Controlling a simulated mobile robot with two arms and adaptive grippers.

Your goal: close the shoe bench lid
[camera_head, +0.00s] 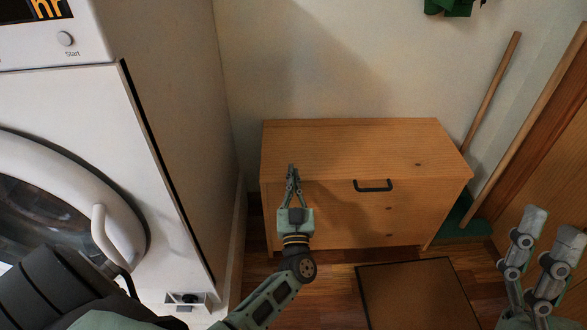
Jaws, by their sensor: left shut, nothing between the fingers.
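The wooden shoe bench (345,228) stands against the wall in the middle of the view. Its lid (355,143) lies flat on top and looks closed, with no gap visible along its edge. A dark handle (373,186) is at the upper front. My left gripper (291,170) is shut and empty, with its tips over the left part of the bench's upper front edge. Whether they touch the wood I cannot tell. My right gripper (553,224) is at the lower right, away from the bench, with its fingers apart and nothing visible between them.
A white washing machine (70,110) fills the left side. A dark-bordered mat (418,292) lies on the floor before the bench. Wooden poles (492,92) lean at the right, one with a green base (462,222). Green cloth (452,6) hangs at the top.

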